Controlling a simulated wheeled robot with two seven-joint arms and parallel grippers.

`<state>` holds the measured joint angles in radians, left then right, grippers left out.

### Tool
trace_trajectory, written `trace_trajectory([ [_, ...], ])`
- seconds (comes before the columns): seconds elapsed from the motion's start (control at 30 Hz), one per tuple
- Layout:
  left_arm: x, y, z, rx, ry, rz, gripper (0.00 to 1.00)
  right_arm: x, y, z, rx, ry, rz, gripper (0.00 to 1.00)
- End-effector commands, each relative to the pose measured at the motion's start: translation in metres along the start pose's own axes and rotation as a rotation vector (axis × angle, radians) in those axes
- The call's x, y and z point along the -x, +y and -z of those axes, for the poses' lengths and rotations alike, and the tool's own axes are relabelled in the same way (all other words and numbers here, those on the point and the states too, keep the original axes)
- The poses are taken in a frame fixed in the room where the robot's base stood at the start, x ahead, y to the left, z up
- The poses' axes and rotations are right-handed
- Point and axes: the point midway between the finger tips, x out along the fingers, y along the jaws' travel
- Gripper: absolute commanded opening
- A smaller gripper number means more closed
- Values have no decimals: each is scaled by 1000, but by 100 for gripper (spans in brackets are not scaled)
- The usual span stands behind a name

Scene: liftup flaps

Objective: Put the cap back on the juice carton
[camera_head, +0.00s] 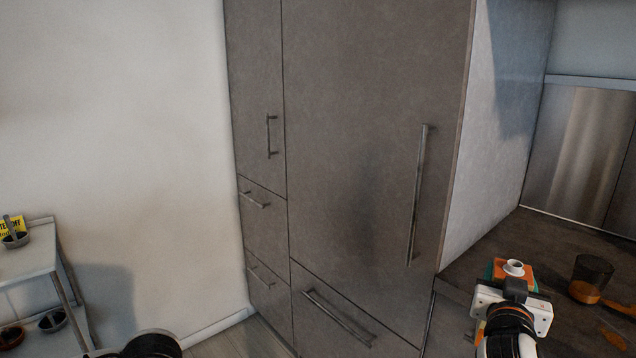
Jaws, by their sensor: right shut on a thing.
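The juice carton (498,270), orange and teal with a pale round spout (514,267) on top, shows at the lower right, over or at the dark counter. My right gripper (514,290) is in front of it and shut on it, hiding most of its body. An orange strip of it shows left of the gripper. I cannot make out a separate cap, nor whether the carton touches the counter. At the bottom left edge only a dark rounded part of my left arm shows; its fingers are out of view.
A dark see-through cup (592,268) with orange at its bottom stands on the counter (515,235) right of the carton; orange patches lie near it. A tall grey cabinet (370,150) with bar handles fills the middle. A small shelf cart (30,262) holding bowls stands at left.

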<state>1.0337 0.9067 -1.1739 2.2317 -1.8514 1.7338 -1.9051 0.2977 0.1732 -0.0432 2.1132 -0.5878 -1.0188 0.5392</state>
Motion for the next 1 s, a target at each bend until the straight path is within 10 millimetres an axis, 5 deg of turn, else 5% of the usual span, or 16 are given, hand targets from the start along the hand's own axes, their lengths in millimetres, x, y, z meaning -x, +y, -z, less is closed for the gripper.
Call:
trace_trajectory([
  [0.5,0,0,0,0,0,0,7,152,20,100,-1,7,-316,7],
  [1.0,0,0,0,0,0,0,7,226,32,148,-1,0,-478,7],
])
